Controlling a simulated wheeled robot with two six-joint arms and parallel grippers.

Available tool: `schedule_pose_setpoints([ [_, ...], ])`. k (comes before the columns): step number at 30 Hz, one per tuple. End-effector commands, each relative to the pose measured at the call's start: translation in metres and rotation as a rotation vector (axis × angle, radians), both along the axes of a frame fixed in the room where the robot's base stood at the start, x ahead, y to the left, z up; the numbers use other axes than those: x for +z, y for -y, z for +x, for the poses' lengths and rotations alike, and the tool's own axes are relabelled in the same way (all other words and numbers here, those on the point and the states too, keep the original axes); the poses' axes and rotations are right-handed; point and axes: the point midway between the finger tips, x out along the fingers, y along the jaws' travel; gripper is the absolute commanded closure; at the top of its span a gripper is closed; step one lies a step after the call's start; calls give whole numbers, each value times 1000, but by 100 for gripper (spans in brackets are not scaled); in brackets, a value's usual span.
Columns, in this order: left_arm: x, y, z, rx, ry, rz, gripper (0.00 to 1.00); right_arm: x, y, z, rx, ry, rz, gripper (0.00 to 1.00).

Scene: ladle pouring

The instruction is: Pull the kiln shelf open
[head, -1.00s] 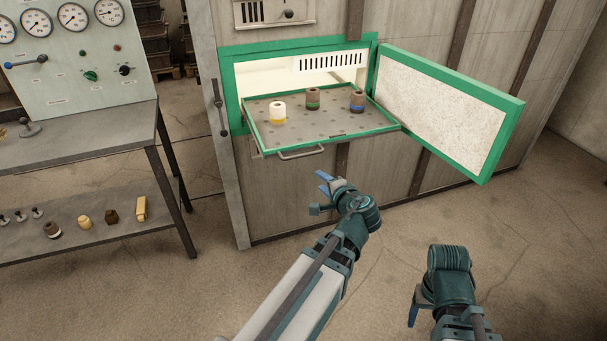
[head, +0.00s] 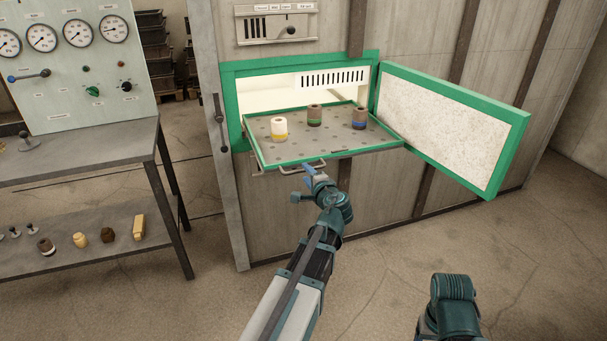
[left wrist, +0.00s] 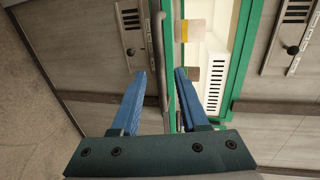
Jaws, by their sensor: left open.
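The kiln shelf (head: 295,148), a perforated plate with a green rim, sticks out of the open green-framed kiln mouth. Three small cylinders stand on it: a white one with a yellow band (head: 279,129), a brown one with a green band (head: 314,115) and a brown one with a blue band (head: 359,118). A metal bar handle (head: 268,173) runs along its front edge. My left gripper (head: 309,172) is open at the handle. In the left wrist view the handle bar (left wrist: 157,50) runs between the blue fingers (left wrist: 161,72); contact is unclear. My right gripper's fingers do not show.
The kiln door (head: 450,130) stands swung open to the right. A workbench (head: 75,150) with a gauge panel (head: 80,62) stands at the left, with small objects on its lower shelf. The floor in front of the kiln is clear.

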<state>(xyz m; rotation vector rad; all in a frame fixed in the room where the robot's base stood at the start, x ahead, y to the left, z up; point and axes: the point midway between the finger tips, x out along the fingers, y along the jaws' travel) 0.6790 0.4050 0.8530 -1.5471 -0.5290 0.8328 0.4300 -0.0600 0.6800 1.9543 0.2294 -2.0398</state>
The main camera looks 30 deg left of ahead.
Motion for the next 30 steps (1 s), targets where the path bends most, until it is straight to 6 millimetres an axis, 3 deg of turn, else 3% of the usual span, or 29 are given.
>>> schedule_pose_setpoints([
  [3, -5, -15, 13, 2, 0, 0, 56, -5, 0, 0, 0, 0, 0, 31],
  [9, -7, -26, 23, 0, 1, -1, 56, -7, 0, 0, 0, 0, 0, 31],
  [20, -8, -28, 24, 0, 0, 0, 56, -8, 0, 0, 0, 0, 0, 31],
  [27, -8, -28, 24, 0, 0, 0, 97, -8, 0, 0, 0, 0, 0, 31],
  [30, -8, -28, 24, 0, 1, -1, 100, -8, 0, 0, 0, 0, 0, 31],
])
